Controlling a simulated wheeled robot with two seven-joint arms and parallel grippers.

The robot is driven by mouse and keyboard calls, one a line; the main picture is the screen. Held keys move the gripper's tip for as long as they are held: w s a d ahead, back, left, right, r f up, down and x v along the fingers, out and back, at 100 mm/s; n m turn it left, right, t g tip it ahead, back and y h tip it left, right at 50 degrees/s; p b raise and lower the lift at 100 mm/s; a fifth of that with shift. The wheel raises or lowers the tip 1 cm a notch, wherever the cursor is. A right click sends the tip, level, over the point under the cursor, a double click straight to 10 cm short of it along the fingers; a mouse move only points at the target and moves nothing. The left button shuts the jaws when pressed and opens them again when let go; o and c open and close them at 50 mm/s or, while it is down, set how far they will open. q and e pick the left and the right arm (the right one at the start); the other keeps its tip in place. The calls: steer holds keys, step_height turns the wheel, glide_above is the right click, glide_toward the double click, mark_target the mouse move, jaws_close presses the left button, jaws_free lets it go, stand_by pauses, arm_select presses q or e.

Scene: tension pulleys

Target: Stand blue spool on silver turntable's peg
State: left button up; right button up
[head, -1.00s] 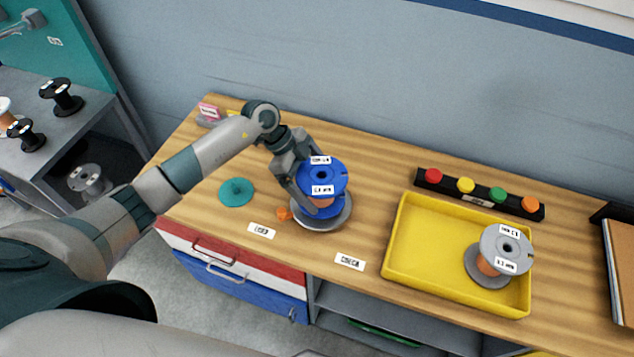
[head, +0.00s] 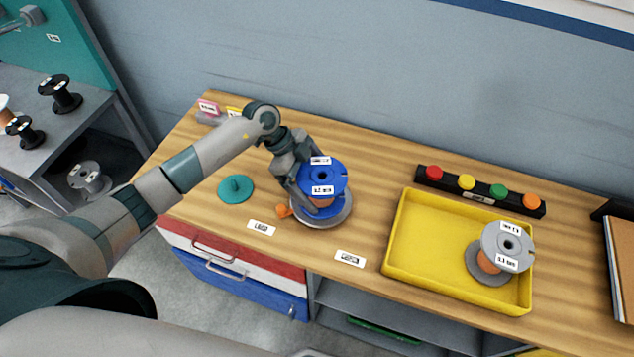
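The blue spool (head: 323,176), with copper-coloured winding and white labels, stands upright over the silver turntable (head: 338,219). The turntable's rim shows around and below it; its peg is hidden by the spool. My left gripper (head: 305,194) is at the spool's left side, with its fingers against or around the winding between the flanges. Whether it grips the spool or is loosened cannot be told, and whether the spool rests fully on the turntable is also unclear. My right gripper is not in view.
An orange knob (head: 284,211) sits beside the silver turntable. A yellow tray (head: 425,272) holds a grey spool (head: 507,243). A strip of coloured buttons (head: 482,190) lies behind. White labels line the front edge.

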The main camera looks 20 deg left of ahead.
arm_select(q)
steer(key=shift+s+f, duration=0.15)
steer(key=shift+f, duration=0.1)
stand_by(0.5)
steer(key=o, duration=1.3)
steer(key=shift+f, duration=0.1)
steer(key=b+v, duration=0.5)
steer(key=v, duration=1.2)
steer(key=shift+r, duration=0.2)
